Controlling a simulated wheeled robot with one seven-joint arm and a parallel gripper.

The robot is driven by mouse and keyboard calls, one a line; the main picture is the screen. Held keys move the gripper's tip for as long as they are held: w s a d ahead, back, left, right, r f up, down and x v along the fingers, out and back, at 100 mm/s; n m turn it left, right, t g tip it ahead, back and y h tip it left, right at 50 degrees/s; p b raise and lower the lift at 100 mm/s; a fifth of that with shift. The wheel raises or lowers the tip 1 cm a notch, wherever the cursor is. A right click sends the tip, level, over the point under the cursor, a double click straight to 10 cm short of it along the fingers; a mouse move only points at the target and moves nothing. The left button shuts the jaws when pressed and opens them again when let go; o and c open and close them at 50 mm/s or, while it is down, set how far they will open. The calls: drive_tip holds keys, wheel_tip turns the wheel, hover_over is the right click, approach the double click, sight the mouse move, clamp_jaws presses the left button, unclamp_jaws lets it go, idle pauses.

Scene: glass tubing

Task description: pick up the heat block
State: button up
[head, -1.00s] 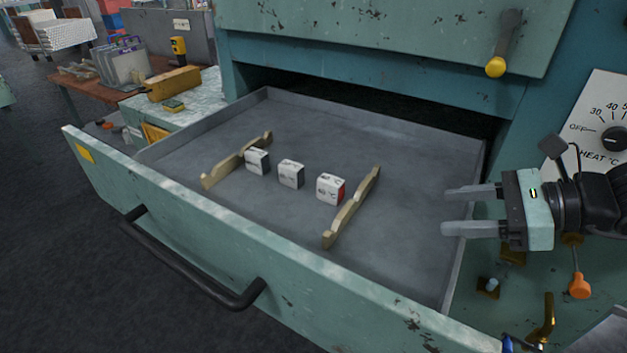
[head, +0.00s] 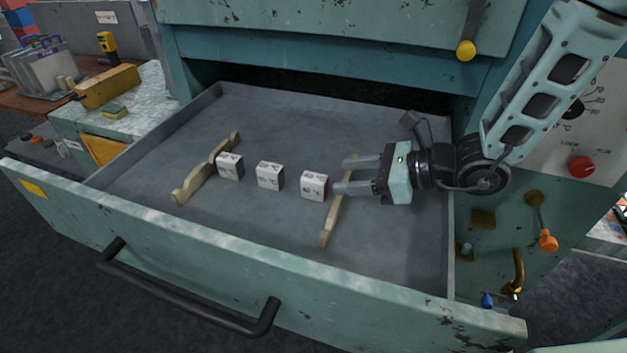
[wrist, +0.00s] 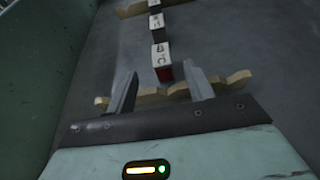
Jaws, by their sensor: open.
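Three small white-topped blocks stand in a row in the open drawer: a left block (head: 230,166), a middle block (head: 270,176) and a right block (head: 314,186). They carry dark markings too small to read, so I cannot tell which is the heat block. My gripper (head: 338,176) is open and empty, just right of the right block, over the right wooden rail (head: 328,226). In the wrist view the right block lies ahead, roughly between the fingertips (wrist: 160,72); it looks not gripped.
The drawer (head: 390,265) has raised walls and a tall front with a black handle (head: 185,300). A left wooden rail (head: 205,170) lies beyond the left block. The cabinet front (head: 320,60) overhangs the back. The drawer floor around the blocks is mostly bare.

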sight(314, 177)
drive_tip(key=x, duration=0.2)
drive_tip(key=shift+w+a+f, duration=0.1)
drive_tip(key=shift+a, duration=0.25)
drive_tip(key=p+x, duration=0.3)
drive_tip(key=x, duration=0.1)
drive_tip(key=shift+w+a, duration=0.15)
drive_tip(key=shift+a, duration=0.1)
drive_tip(key=shift+w+a+f, duration=0.15)
drive_tip(key=shift+a+f, duration=0.1)
drive_tip(key=c, duration=1.1)
drive_tip(key=shift+r, duration=0.15)
